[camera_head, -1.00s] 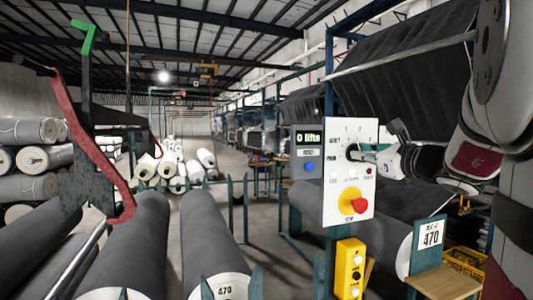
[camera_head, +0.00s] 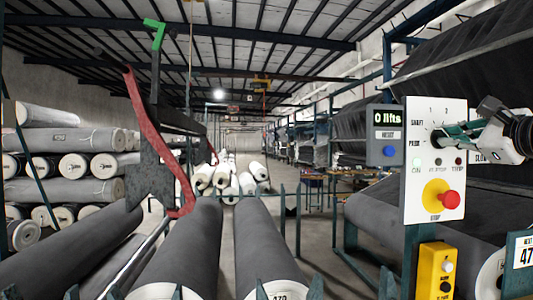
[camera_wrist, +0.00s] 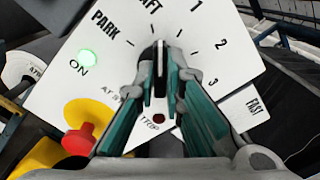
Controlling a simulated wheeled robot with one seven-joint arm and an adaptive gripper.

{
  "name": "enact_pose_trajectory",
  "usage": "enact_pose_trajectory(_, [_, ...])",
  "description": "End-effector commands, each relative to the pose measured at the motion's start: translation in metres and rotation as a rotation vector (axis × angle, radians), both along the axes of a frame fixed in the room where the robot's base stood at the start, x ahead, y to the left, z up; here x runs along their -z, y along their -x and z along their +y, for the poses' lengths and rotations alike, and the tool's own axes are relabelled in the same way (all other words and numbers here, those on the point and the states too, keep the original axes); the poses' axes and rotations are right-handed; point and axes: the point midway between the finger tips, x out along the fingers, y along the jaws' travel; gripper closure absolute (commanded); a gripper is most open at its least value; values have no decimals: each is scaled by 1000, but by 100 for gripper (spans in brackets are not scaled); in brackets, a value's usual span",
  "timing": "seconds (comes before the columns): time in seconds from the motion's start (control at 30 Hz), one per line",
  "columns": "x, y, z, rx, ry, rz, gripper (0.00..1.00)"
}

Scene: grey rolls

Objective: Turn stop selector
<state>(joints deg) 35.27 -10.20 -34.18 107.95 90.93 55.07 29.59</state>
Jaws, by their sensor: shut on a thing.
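The white control panel (camera_head: 432,185) stands at the right in the head view, with the stop selector, a dark knob (camera_head: 435,142), near its middle left. PARK, SHAFT and numbers 1, 2, 3 surround the knob (camera_wrist: 160,50) in the wrist view. My gripper (camera_head: 441,141) reaches in from the right. Its green-lined fingers (camera_wrist: 160,80) are shut on the knob, one on each side, hiding part of it. The knob's exact pointing is hard to tell, roughly toward the SHAFT mark in the wrist view.
A red stop button (camera_head: 449,199) on a yellow base sits low on the panel. A display (camera_head: 387,117) reads 0 lifts above a blue button. A yellow button box (camera_head: 434,270) hangs below. Grey rolls (camera_head: 272,245) lie in front; a red-edged hook frame (camera_head: 160,150) stands left.

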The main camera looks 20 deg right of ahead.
Motion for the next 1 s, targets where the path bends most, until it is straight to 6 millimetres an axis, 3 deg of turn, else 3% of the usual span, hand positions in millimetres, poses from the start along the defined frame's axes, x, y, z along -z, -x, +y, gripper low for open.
enact_pose_trajectory(0.4, [2, -1, 0, -1, 171, 43, 100])
enact_pose_trajectory(0.9, [1, 0, 1, -3, 189, 49, 100])
enact_pose_trajectory(0.93, [2, -1, 1, -3, 189, 49, 86])
enact_pose_trajectory(1.0, [1, -1, 1, -2, 189, 48, 70])
